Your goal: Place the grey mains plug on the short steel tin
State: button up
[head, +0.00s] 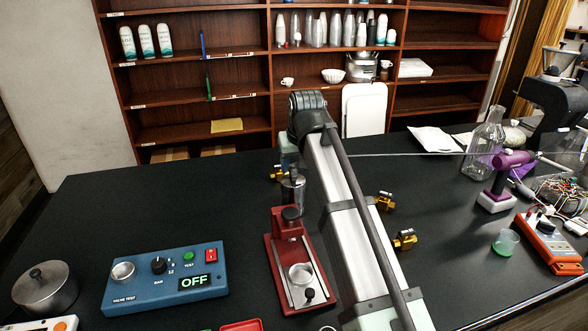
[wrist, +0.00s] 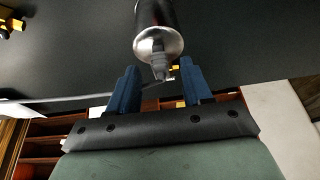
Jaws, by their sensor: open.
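My gripper (wrist: 157,76) is open in the wrist view, its two blue fingers apart. A steel cylinder with a narrow tip (wrist: 156,45) shows just beyond and between the fingertips; no grip on it is visible. In the head view, my arm hides most of the gripper, and a steel cylinder (head: 293,194) stands below its pale green hand. A grey-white plug (head: 546,211) sits at the top of the orange power strip at the right; I cannot tell surely that it is the mains plug. A low, round steel vessel with a black knob (head: 46,288), possibly the short tin, stands at the far left.
A blue test box (head: 150,292) reading OFF and a red stand (head: 285,262) are in front. Brass fittings (head: 404,240) lie right of my arm. The purple tool (head: 505,180), glass bottle (head: 487,140) and orange power strip (head: 548,246) crowd the right. The back left is clear.

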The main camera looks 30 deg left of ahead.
jog(key=v, duration=0.9)
jog(key=shift+r, duration=0.15)
